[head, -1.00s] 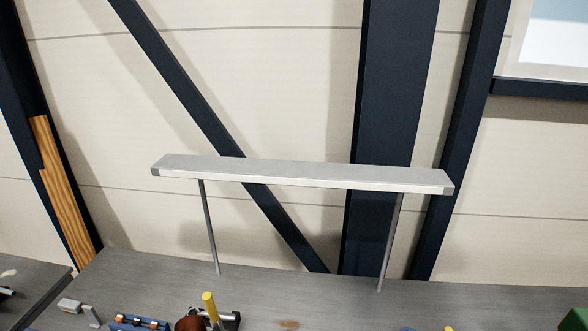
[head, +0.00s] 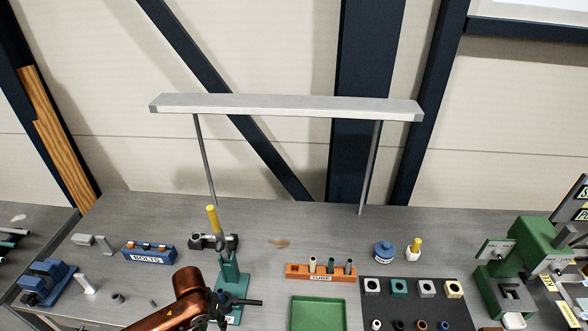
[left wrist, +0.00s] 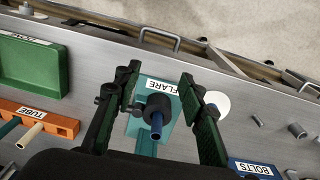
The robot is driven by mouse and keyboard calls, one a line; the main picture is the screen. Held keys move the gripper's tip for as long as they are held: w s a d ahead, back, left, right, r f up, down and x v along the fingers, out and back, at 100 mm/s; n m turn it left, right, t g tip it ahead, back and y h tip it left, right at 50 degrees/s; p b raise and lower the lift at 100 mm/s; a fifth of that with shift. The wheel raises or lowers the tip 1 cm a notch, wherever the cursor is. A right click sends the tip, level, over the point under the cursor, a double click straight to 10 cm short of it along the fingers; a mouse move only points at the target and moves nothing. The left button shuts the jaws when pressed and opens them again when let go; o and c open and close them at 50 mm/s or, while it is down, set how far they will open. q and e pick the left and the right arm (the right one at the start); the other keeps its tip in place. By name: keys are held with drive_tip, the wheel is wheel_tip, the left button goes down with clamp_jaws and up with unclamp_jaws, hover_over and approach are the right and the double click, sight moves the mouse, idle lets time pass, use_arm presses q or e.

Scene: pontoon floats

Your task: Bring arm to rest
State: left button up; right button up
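My left arm (head: 180,303), copper coloured, comes in at the bottom of the head view, beside a teal flare stand (head: 232,272). In the left wrist view, my left gripper (left wrist: 158,84) is open, with its two dark fingers well apart. Nothing is held between them. The teal stand, labelled FLARE (left wrist: 160,86), shows beyond and between the fingers, with a dark round part and a blue tube end pointing up. In the head view a dark clamp and a yellow handle (head: 212,220) stand at the stand's rear. My right gripper is in neither view.
On the grey bench are a blue BOLTS bin (head: 148,253), an orange TUBE rack (head: 320,272), a green tray (head: 317,314), a black block of sockets (head: 412,290), a blue vise (head: 47,282) and a green machine (head: 515,262). A lamp bar (head: 285,106) spans the back.

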use_arm(q)
drive_tip(key=s+d+f+m+t+h, duration=0.2)
drive_tip(key=s+d+f, duration=0.2)
drive_tip(key=d, duration=0.1)
drive_tip(key=s+a+f+n+t+y, duration=0.1)
drive_tip(key=s+a+f+n+y, duration=0.2)
drive_tip(key=s+a, duration=1.2)
wheel_tip(320, 180, down, 40)
drive_tip(key=s+d+m+g+b, duration=0.1)
drive_tip(key=s+d+b, duration=0.1)
drive_tip(key=b, duration=0.8)
drive_tip(key=s+f+b, duration=0.4)
drive_tip(key=s+f, duration=0.5)
drive_tip(key=f, duration=0.3)
drive_tip(key=s+f+g+b, duration=0.1)
drive_tip(key=s+f+b, duration=0.3)
drive_tip(key=s+f, duration=0.6)
wheel_tip(320, 180, down, 4)
drive_tip(key=shift+a+r+m+b, duration=0.15)
drive_tip(key=shift+r+m+b, duration=0.1)
drive_tip(key=shift+m+b, duration=0.1)
